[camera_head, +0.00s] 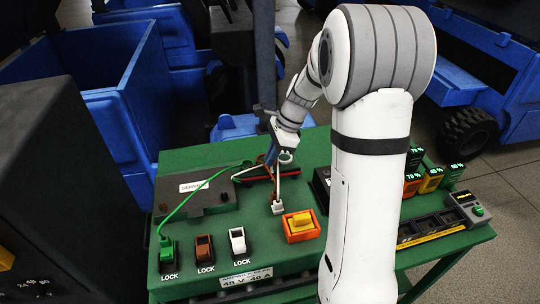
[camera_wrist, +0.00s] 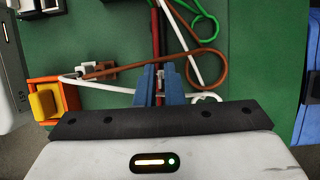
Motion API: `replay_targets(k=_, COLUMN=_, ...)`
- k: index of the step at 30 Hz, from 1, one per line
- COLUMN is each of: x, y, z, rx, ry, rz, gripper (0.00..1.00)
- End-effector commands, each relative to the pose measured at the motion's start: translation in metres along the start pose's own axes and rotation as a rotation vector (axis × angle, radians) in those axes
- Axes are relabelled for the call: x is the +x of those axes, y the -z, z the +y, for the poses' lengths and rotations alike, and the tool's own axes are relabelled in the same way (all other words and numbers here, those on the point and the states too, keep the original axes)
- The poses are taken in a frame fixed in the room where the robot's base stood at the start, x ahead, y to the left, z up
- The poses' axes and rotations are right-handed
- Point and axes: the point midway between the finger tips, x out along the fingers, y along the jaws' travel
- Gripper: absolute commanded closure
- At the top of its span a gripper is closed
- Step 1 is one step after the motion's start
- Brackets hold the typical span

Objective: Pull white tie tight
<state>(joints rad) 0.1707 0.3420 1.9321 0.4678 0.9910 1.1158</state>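The white tie shows in the wrist view (camera_wrist: 110,88) as a thin strap running from the left, behind my gripper's fingers, to a loop (camera_wrist: 207,97) just right of them. In the head view its loop (camera_head: 285,157) is beside my gripper (camera_head: 271,150), and a white strap runs down to a small white block (camera_head: 277,207). My gripper's blue fingers (camera_wrist: 160,72) stand a small gap apart, with a pale piece and a red rod seen between them. I cannot tell whether they pinch the strap. A brown tie (camera_wrist: 206,60) and a green tie (camera_wrist: 208,25) lie beyond the fingers.
The green table (camera_head: 250,230) carries a grey server box (camera_head: 195,195), green, brown and white lock switches (camera_head: 238,241), and an orange holder with a yellow block (camera_head: 300,225). The green tie (camera_head: 200,185) runs to the green lock. Blue bins (camera_head: 85,60) stand behind.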

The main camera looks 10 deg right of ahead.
Motion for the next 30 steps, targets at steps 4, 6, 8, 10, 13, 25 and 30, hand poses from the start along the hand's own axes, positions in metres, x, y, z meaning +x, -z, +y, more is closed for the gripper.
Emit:
replay_targets(k=4, x=0.000, y=0.000, z=0.000, rx=0.000, ry=0.000, rz=0.000, gripper=0.79)
replay_targets(k=6, x=0.000, y=0.000, z=0.000, rx=0.000, ry=0.000, rz=0.000, gripper=0.75)
replay_targets(k=8, x=0.000, y=0.000, z=0.000, rx=0.000, ry=0.000, rz=0.000, gripper=0.75)
replay_targets(k=10, x=0.000, y=0.000, z=0.000, rx=0.000, ry=0.000, rz=0.000, gripper=0.75)
replay_targets(k=13, x=-0.001, y=0.000, z=0.000, rx=0.000, ry=0.001, rz=0.000, gripper=0.75)
replay_targets(k=25, x=-0.059, y=0.000, z=-0.001, rx=0.000, ry=0.003, rz=0.000, gripper=0.75)
replay_targets(k=30, x=-0.075, y=0.000, z=0.000, rx=0.000, ry=0.002, rz=0.001, gripper=0.75)
